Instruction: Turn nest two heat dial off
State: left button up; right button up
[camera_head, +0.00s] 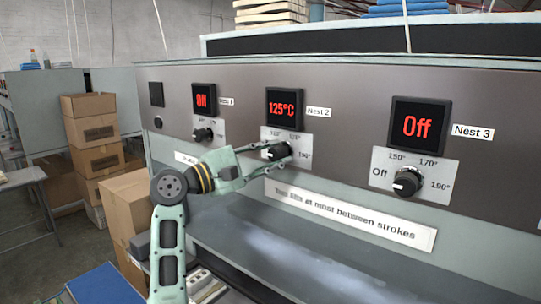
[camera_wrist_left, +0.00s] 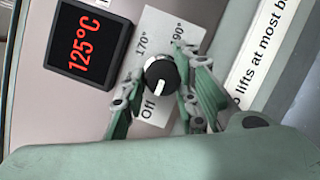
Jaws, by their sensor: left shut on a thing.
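The nest 2 heat dial (camera_head: 277,150) is a black knob on a light plate, below a red display (camera_head: 287,104) reading 125°C and the label Nest 2 (camera_head: 319,112). My left gripper (camera_head: 272,152) reaches it from the lower left. In the left wrist view, the fingers (camera_wrist_left: 162,72) are on both sides of the knob (camera_wrist_left: 161,72) and shut on it. The knob's white mark points down in that view, near the Off label (camera_wrist_left: 149,107). The 150° mark is hidden there. My right gripper is not in view.
The nest 1 dial (camera_head: 203,134) is close on the left under an ON display (camera_head: 204,99). The nest 3 dial (camera_head: 407,181) is on the right under an Off display (camera_head: 419,124). A sign strip (camera_head: 345,216) runs below. Cardboard boxes (camera_head: 96,130) stand at left.

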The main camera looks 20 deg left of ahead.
pick_arm(q)
jog(key=o, duration=0.7)
jog(key=shift+a+r, duration=0.1)
jog(key=shift+r, duration=0.35)
jog(key=o, duration=0.3)
jog(key=shift+f, duration=0.15)
jog(key=shift+s+f, duration=0.1)
jog(key=shift+s+a+f, duration=0.1)
jog(key=shift+s+a, duration=0.15)
jog(key=shift+s, duration=0.05)
jog(key=v, duration=1.1)
jog(key=shift+s, duration=0.1)
